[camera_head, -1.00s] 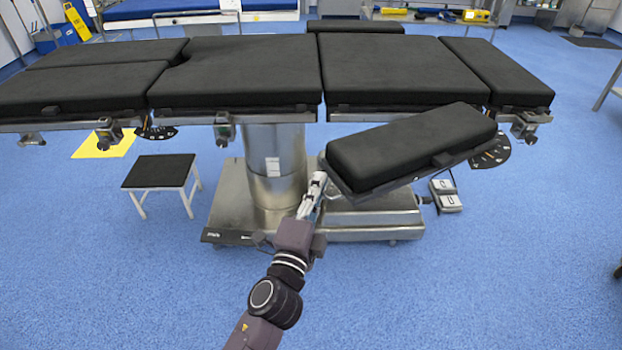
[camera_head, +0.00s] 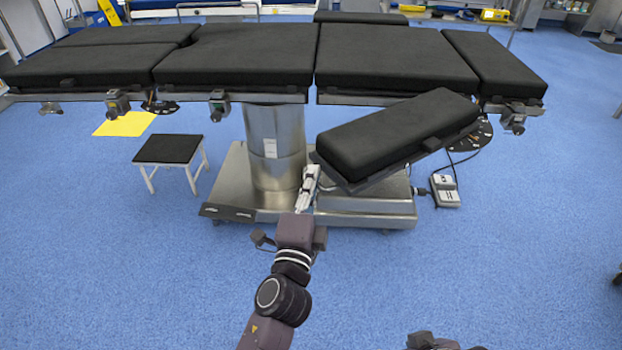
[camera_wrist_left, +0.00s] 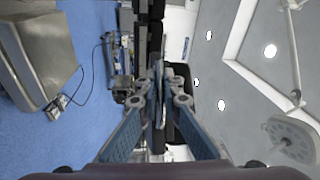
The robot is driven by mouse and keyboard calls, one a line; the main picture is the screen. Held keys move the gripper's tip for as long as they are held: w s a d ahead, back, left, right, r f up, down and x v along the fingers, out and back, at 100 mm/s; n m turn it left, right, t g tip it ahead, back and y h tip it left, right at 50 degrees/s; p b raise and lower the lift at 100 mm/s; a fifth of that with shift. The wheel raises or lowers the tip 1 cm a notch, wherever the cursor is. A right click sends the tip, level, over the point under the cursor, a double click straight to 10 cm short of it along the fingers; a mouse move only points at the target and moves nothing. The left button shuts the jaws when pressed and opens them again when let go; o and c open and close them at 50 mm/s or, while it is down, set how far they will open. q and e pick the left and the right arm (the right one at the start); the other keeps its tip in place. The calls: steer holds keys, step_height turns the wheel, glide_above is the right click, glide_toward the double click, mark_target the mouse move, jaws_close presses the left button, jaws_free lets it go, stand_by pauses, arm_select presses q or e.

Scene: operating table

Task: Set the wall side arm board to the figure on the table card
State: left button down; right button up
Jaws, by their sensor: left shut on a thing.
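The arm board (camera_head: 395,135), a long black pad on a metal plate, slants out from the table's near side, its free end low and left of its hinged end. A dark fan-shaped scale (camera_head: 478,138) with pale marks sits under the hinged end; its figures are too small to read. My left gripper (camera_head: 308,180) is shut on the free end of the arm board. In the left wrist view the fingers (camera_wrist_left: 160,100) close on a thin edge. My right gripper's fingers are out of view.
The black-padded operating table (camera_head: 250,55) stands behind on a steel base (camera_head: 365,212). A foot pedal (camera_head: 445,190) with a cable lies right of the base. A small stool (camera_head: 170,150) and a yellow sheet (camera_head: 125,123) are at left. The blue floor in front is clear.

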arm_select(q)
steer(key=c, duration=2.1)
jaws_free()
steer(key=shift+f, duration=0.1)
steer(key=r+v, duration=0.1)
steer(key=v, duration=0.6)
steer(key=shift+s+f, duration=0.25)
steer(key=shift+f, duration=0.25)
